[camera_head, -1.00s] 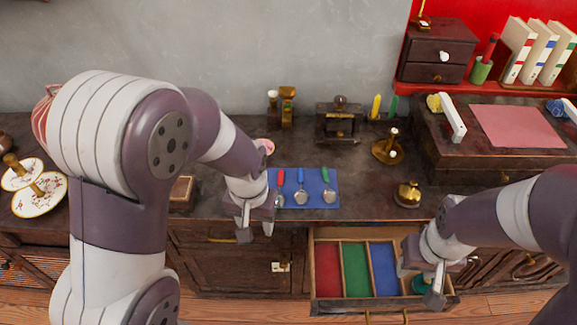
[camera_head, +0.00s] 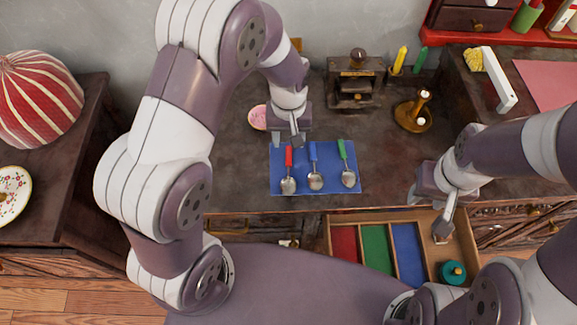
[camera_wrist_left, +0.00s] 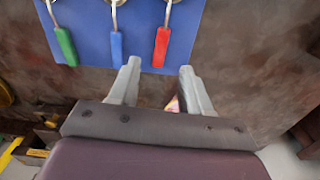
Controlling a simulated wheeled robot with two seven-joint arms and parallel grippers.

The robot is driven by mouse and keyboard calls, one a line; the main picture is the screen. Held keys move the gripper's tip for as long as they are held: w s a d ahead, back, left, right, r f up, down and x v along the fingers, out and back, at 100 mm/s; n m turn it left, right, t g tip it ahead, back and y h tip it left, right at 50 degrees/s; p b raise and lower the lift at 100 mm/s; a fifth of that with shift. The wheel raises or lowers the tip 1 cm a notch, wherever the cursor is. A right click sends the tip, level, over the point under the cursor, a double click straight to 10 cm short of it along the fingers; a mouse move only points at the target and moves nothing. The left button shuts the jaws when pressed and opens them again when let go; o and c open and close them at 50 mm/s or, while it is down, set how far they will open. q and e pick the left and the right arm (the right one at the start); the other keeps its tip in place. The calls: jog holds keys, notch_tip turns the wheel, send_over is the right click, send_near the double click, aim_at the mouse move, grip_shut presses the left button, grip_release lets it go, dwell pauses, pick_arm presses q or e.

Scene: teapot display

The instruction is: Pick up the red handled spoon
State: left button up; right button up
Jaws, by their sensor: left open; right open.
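The red handled spoon (camera_head: 289,172) lies on a blue mat (camera_head: 330,188), its red handle toward the wall and its bowl toward the counter's front edge. It is the leftmost of three spoons in the head view. In the left wrist view its red handle (camera_wrist_left: 161,48) shows ahead of the fingers, on the right. My left gripper (camera_head: 287,140) is open and empty above the mat's back edge, by the end of the red handle; its fingers also show in the left wrist view (camera_wrist_left: 158,82). My right gripper (camera_head: 428,215) is open above the drawer's right part.
A blue handled spoon (camera_head: 315,170) and a green handled spoon (camera_head: 347,168) lie beside it. An open drawer (camera_head: 331,232) has red, green and blue compartments and a teal object (camera_head: 452,272). A pink round item (camera_head: 258,117) and a brass stand (camera_head: 413,112) are on the counter.

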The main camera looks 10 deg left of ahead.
aim_at(288, 153)
pick_arm(q)
notch_tip(288, 153, down, 4)
jog(key=shift+f+b, duration=0.25)
jog(key=shift+b, duration=0.1)
jog(key=shift+f, duration=0.45)
jog(key=shift+r, duration=0.1)
grip_shut()
